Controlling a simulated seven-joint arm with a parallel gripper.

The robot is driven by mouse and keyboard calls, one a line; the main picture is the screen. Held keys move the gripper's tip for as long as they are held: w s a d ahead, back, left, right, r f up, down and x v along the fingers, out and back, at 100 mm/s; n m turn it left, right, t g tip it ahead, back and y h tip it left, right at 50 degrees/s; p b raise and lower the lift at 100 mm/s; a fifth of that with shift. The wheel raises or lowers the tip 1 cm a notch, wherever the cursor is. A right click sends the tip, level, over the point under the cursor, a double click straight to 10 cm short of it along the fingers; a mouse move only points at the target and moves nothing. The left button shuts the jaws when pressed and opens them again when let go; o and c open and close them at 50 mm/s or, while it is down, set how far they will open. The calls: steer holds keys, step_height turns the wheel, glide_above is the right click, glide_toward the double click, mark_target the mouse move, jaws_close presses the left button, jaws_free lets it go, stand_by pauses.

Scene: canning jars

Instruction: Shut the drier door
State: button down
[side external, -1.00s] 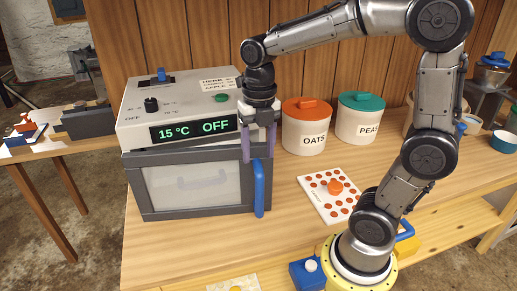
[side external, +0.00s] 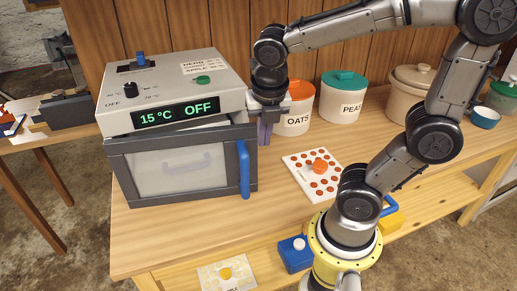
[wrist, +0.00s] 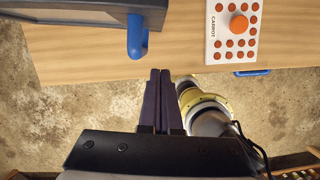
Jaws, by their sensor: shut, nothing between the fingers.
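The drier (side external: 175,88) is a cream box on the bench with a green display reading 15 °C OFF. Its grey-framed door (side external: 180,172) with a pale window stands out from the body, and a gap shows along its top. The blue handle (side external: 243,168) is upright at the door's right side; it also shows in the wrist view (wrist: 137,38). My gripper (side external: 265,142) is shut and empty, its purple fingers pointing down just right of the door. In the wrist view the fingers (wrist: 160,73) are together, apart from the handle.
The OATS canister (side external: 298,118) stands behind my gripper, with the PEAS canister (side external: 343,95) beside it. A white card with orange dots and an orange knob (side external: 312,175) lies right of the door. The bench front (side external: 215,228) is clear.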

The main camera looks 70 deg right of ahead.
steer(key=w+d+f, duration=0.3)
steer(key=d+f, duration=0.2)
steer(key=f, duration=0.3)
steer(key=shift+w+f, duration=0.25)
